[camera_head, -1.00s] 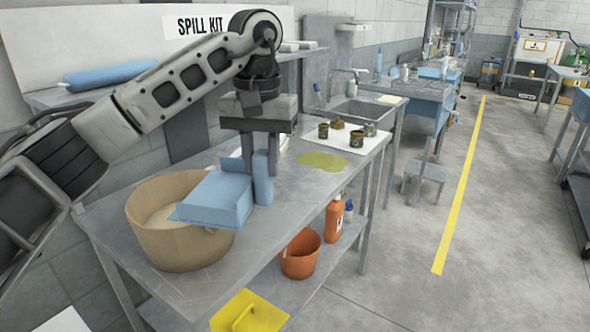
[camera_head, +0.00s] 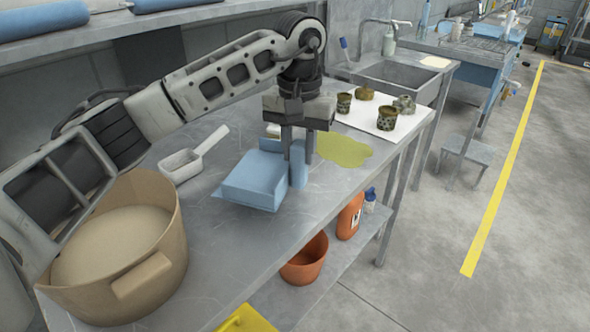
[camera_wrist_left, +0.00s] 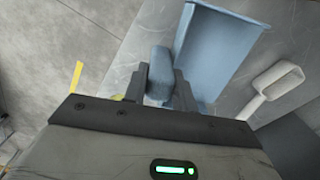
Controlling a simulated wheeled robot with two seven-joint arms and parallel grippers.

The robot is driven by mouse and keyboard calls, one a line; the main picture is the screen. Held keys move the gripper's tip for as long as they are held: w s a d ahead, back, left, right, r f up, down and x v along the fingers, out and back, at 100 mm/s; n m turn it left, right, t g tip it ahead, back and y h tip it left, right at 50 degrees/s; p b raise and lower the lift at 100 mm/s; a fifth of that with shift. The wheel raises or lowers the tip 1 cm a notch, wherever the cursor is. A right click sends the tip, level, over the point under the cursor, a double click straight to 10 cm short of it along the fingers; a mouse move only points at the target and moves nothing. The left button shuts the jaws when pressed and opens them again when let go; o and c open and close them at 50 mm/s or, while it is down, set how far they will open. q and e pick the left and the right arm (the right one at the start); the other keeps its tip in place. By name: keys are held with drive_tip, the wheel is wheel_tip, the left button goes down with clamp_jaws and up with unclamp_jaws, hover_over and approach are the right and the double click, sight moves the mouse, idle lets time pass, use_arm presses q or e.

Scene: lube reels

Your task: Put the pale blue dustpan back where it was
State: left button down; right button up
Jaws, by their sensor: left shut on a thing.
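The pale blue dustpan (camera_head: 254,182) is over the middle of the grey metal table (camera_head: 215,245), right of the tan tub. My left gripper (camera_head: 298,158) points down and is shut on the dustpan's upright handle at its right end. The wrist view shows the handle (camera_wrist_left: 160,78) between the two fingers of my left gripper (camera_wrist_left: 160,90), with the pan (camera_wrist_left: 212,48) beside it. I cannot tell whether the pan touches the tabletop. My right gripper is not in view.
A tan tub (camera_head: 160,277) of pale granules stands at the left. A white scoop (camera_head: 186,163) lies behind the dustpan. A yellow-green spill (camera_head: 345,150) and a white sheet (camera_head: 372,121) with several dirty parts are to the right. An orange bucket (camera_head: 305,259) is below.

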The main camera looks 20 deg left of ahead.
sight(299, 168)
use_arm(q)
drive_tip(key=shift+w+f, duration=0.1)
drive_tip(key=shift+f, duration=2.25)
drive_tip(key=shift+f, duration=0.15)
drive_tip(key=c, duration=1.1)
unclamp_jaws()
wheel_tip(299, 168, up, 12)
drive_tip(key=shift+r+b, duration=0.2)
drive_tip(key=shift+b, duration=0.2)
